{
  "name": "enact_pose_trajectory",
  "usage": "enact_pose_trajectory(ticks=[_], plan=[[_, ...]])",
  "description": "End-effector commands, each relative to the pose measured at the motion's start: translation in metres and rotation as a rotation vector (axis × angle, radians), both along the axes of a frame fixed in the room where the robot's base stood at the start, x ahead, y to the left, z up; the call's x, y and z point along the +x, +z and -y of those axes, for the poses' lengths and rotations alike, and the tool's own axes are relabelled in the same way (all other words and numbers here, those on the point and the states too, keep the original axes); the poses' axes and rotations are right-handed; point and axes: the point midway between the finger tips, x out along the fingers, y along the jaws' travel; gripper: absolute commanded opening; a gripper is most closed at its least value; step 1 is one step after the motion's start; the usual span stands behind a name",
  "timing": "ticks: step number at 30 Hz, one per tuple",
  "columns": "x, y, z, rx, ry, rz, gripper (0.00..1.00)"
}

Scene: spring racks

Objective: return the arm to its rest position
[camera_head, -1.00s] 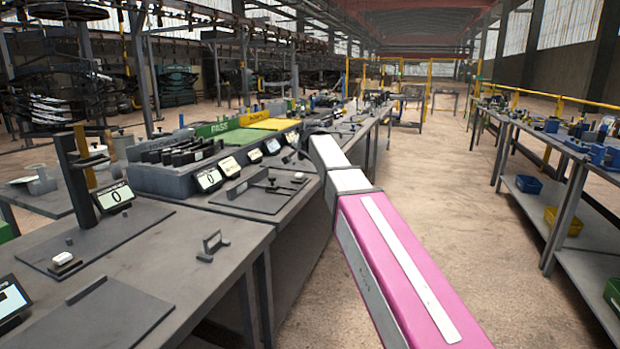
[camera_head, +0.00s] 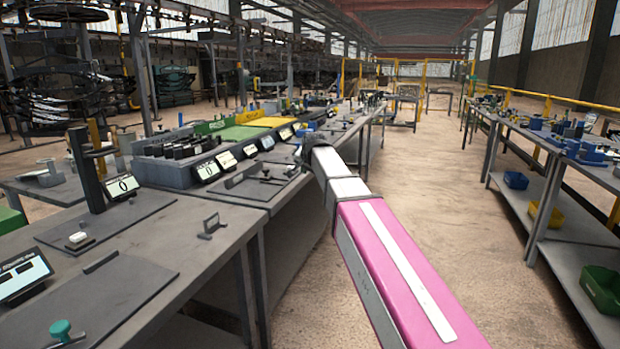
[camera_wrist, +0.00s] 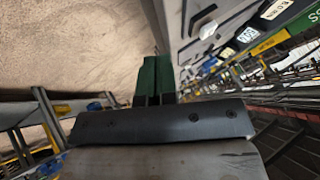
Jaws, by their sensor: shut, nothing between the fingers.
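My arm (camera_head: 385,260), pink with a white strip, extends forward from the lower right of the head view to the aisle side of the left-hand benches. Its far end, near the bench edge, is small and dark, and my gripper's fingers cannot be made out there. In the wrist view my gripper (camera_wrist: 157,62) shows as two green fingers side by side, shut, with nothing seen between them. The bench top and the floor lie beyond the fingers.
The left bench (camera_head: 215,235) holds displays, a black post stand (camera_head: 86,170), a small handle block (camera_head: 212,226) and a green knob (camera_head: 61,330). A right-hand table (camera_head: 590,170) has bins (camera_head: 515,180) on its lower shelf. The floor aisle (camera_head: 425,160) between them is clear.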

Motion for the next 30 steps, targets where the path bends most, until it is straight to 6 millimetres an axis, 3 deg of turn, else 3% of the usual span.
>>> enact_pose_trajectory(ticks=[8,14,21,30], plan=[[-0.028,-0.063,0.033,-0.074,0.036,-0.076,0.0],[-0.07,-0.135,0.072,-0.156,0.088,-0.175,0.0],[-0.144,-0.23,0.126,-0.255,0.188,-0.333,0.0],[-0.253,-0.322,0.18,-0.33,0.337,-0.529,0.0]])
